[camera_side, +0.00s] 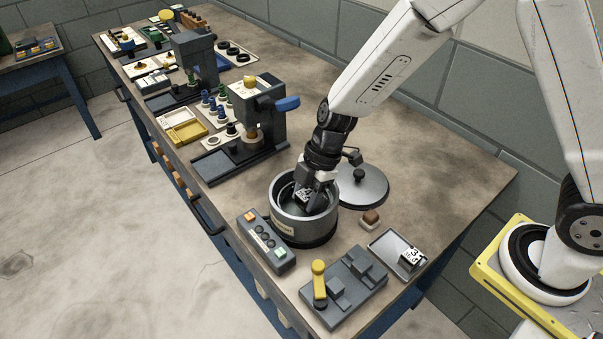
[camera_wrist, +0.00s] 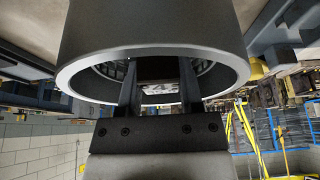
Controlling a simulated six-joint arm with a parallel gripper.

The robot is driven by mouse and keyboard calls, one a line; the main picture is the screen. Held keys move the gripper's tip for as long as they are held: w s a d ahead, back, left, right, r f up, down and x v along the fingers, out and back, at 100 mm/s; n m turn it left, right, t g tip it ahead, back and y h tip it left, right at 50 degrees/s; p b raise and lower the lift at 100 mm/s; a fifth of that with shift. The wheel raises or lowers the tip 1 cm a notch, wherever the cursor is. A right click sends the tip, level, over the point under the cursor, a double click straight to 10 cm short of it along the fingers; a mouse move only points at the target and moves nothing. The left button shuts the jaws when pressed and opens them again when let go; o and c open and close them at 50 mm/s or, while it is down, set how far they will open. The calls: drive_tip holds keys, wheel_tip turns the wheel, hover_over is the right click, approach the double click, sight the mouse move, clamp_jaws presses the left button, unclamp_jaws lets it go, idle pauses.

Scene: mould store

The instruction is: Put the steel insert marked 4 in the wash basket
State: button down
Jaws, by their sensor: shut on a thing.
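My gripper (camera_side: 306,196) reaches down into a round steel tub (camera_side: 290,231) with a small label on its front. In the wrist view, the two fingers (camera_wrist: 159,72) pass through the tub's rim (camera_wrist: 238,82) and are shut on a small steel insert (camera_wrist: 160,88) with dark markings; one looks like a 4. In the side view the insert is mostly hidden by the gripper and rim. Dark mesh shows inside the tub in the wrist view, perhaps the wash basket. I cannot tell whether the insert touches the bottom.
A round lid (camera_side: 360,190) lies behind the tub. A tray (camera_side: 384,243) at right holds another marked block (camera_side: 412,257). A button box (camera_side: 265,243) and a clamp fixture with a yellow handle (camera_side: 319,284) stand in front. A press (camera_side: 262,120) stands to the left.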

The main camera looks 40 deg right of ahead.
sight(304, 216)
drive_tip(key=shift+w+a+f, duration=0.1)
drive_tip(key=shift+w+f, duration=0.2)
drive_tip(key=shift+f, duration=1.5)
drive_tip(key=shift+f, duration=0.15)
drive_tip(key=shift+c, duration=1.2)
unclamp_jaws()
drive_tip(key=v, duration=1.2)
drive_tip(key=shift+s, duration=0.1)
